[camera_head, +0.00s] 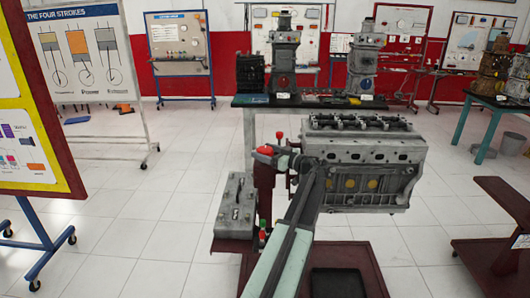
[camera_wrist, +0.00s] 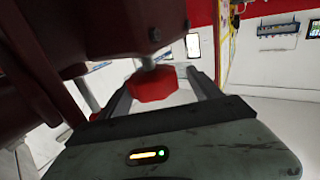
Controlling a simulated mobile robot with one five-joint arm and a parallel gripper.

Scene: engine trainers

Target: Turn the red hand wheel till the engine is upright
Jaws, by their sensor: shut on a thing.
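The grey engine (camera_head: 365,148) hangs on a dark red stand (camera_head: 265,190), with its row of valve gear on top. It looks about level. My gripper (camera_head: 276,157) reaches to the stand's head, left of the engine. In the wrist view my gripper (camera_wrist: 157,92) has its two fingers either side of a red faceted knob (camera_wrist: 152,84), which I take as part of the red hand wheel. In the head view the red hand wheel (camera_head: 265,150) shows only in part at my fingertips. My arm and the stand hide the rest.
A bench with engine models (camera_head: 310,101) stands behind. A poster board (camera_head: 35,100) is at the left, another red stand (camera_head: 500,245) at the right. Tiled floor is open at left.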

